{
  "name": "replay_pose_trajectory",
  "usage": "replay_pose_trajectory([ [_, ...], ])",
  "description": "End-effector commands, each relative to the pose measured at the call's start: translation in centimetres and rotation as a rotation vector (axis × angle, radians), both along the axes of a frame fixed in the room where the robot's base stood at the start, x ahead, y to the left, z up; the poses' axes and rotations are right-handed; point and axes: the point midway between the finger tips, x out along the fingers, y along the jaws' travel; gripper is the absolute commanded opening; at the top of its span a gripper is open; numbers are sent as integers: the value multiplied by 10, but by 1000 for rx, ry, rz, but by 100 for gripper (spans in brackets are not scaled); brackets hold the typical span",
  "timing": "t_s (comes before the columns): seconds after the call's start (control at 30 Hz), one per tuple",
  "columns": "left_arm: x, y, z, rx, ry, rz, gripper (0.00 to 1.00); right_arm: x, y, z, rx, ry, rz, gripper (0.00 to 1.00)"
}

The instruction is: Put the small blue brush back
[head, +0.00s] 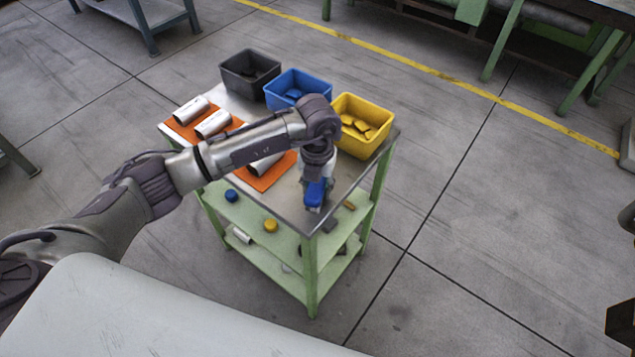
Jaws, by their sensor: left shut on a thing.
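My left gripper (314,203) points down over the near corner of the cart's top (283,203). It is shut on a small blue thing, which looks like the blue brush (317,188). The lower end of the brush is close to the metal top; I cannot tell whether it touches. My left arm covers part of the orange mat and the middle of the top.
Black (232,74), blue (282,102) and yellow (375,140) bins line the cart's far side, with parts inside. Metal cylinders lie on an orange mat (267,180). Blue (231,195) and yellow (271,225) caps lie on the shelf below.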

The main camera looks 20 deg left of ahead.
Motion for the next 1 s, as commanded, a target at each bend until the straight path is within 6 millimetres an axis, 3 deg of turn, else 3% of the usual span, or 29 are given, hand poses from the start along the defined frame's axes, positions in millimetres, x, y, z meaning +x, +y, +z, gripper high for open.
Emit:
replay_pose_trajectory([
  [0.3, 1, 0, -4, -1, -2, -1, 7, 0, 0, -3, 0, 0, 1, 40],
  [0.33, 0, 0, -4, 0, -1, -1, 42, 0, 0, -3, 0, 0, 1, 40],
  [0.47, 0, 0, -3, 0, -1, 0, 63, 0, 0, -2, 1, 0, 1, 40],
  [0.87, 1, 0, 2, -1, -3, 0, 65, 0, 1, 0, 1, 0, 1, 40],
  [1.0, 2, 0, 21, -2, -6, -1, 65, 0, 1, -7, 1, 0, 1, 40],
])
